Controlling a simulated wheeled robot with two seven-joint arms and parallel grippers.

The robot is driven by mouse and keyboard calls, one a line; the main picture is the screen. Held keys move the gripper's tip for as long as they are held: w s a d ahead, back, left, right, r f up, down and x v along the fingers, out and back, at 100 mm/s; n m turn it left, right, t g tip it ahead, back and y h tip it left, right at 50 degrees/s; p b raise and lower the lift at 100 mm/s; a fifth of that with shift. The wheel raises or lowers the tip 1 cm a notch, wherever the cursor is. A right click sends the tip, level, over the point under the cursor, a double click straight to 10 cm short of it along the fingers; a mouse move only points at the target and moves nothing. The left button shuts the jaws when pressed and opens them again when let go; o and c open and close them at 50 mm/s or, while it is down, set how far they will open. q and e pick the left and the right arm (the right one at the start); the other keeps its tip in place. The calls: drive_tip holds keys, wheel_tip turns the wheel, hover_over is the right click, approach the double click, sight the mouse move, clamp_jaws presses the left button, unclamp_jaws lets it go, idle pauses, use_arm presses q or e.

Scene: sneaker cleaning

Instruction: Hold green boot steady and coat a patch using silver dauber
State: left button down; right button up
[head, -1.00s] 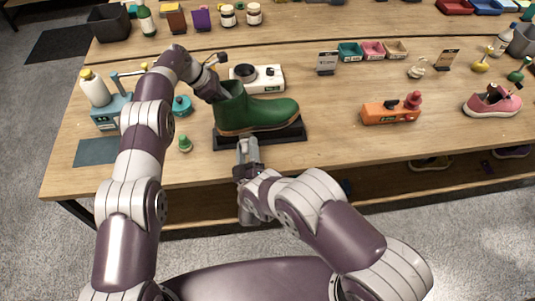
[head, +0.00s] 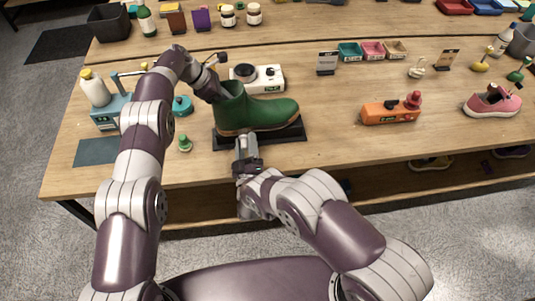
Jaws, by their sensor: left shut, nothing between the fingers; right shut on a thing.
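The green boot (head: 262,113) stands upright on a black stand (head: 287,134), its toe pointing right. My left gripper (head: 217,92) is at the boot's shaft on the left, at its upper edge; its fingertips are partly hidden, and it is shut with nothing seen in it. My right gripper (head: 245,147) is in front of the boot, just below its sole and close to the stand's front edge. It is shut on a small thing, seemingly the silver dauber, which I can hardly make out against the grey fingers. I cannot tell whether it touches the boot.
A white device (head: 262,78) stands behind the boot. A small green-capped bottle (head: 184,143) and a teal jar (head: 182,106) are left of it. An orange block (head: 390,112) and a pink sneaker (head: 491,102) are to the right. The table between boot and orange block is clear.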

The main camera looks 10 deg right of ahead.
drive_tip(key=shift+w, duration=0.3)
drive_tip(key=shift+d+r, duration=0.15)
drive_tip(key=shift+d, duration=1.9)
drive_tip(key=shift+a, duration=0.15)
drive_tip(key=shift+s+a, duration=0.15)
drive_tip(key=shift+a, duration=0.8)
drive_tip(key=shift+s+a, duration=0.1)
drive_tip(key=shift+a, duration=0.85)
drive_tip(key=shift+w, duration=0.25)
